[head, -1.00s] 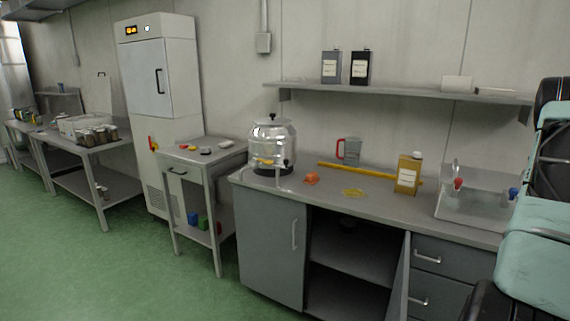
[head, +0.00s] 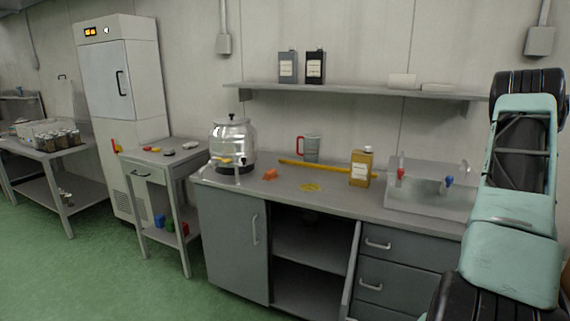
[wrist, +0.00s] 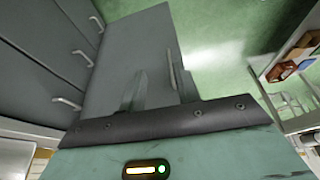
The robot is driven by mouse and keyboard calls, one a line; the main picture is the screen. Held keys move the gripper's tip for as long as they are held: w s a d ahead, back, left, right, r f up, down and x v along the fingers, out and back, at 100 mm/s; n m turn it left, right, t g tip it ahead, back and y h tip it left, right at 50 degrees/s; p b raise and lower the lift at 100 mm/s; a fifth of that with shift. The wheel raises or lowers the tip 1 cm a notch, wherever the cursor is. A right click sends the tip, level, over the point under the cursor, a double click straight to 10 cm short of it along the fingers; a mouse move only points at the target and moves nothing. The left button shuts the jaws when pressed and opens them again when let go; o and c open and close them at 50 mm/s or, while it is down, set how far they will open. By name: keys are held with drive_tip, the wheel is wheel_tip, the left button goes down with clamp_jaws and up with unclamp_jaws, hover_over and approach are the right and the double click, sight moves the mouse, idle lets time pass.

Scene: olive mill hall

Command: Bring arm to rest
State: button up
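My arm (head: 512,210), teal with black joints, stands folded at the right edge of the head view, in front of the sink end of the counter. My gripper does not show in the head view. In the wrist view the teal housing of my gripper (wrist: 165,150), with a dark bolted bar and a lit indicator, fills the bottom. Narrow grey shapes stand above the bar, but I cannot tell fingers from cabinet parts there. No held object can be made out.
The counter (head: 335,202) carries a steel urn (head: 232,142), a red-handled jug (head: 310,148), a tan can (head: 361,167) and a sink box (head: 430,190). An open cabinet door (head: 352,275) juts out below. Green floor (head: 110,270) is clear at left.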

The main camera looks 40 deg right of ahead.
drive_tip(key=w+a+r+h, duration=0.1)
drive_tip(key=w+r, duration=0.2)
drive_tip(key=w, duration=0.5)
drive_tip(key=w+a+r+h, duration=0.2)
drive_tip(key=w+r, duration=0.2)
drive_tip(key=w, duration=0.4)
drive_tip(key=w+a+r, duration=0.4)
drive_tip(key=w+a, duration=0.1)
drive_tip(key=a, duration=0.4)
drive_tip(key=w+a+r, duration=0.4)
drive_tip(key=w+a, duration=0.1)
drive_tip(key=a, duration=0.3)
drive_tip(key=s+a+r+g, duration=0.1)
drive_tip(key=s+a+r, duration=0.15)
drive_tip(key=a, duration=0.55)
drive_tip(key=s+a+r+g, duration=0.1)
drive_tip(key=a+r, duration=0.2)
drive_tip(key=a, duration=0.6)
drive_tip(key=s+a+r+n+g, duration=0.1)
drive_tip(key=s+a+r, duration=0.1)
drive_tip(key=s+a, duration=0.5)
drive_tip(key=s+a+r+g+y, duration=0.1)
drive_tip(key=s+a+r, duration=0.1)
drive_tip(key=s+a, duration=0.4)
drive_tip(key=s, duration=0.3)
drive_tip(key=shift+s+a+n+y, duration=0.3)
drive_tip(key=shift+a+n, duration=0.05)
drive_tip(key=shift+n, duration=0.05)
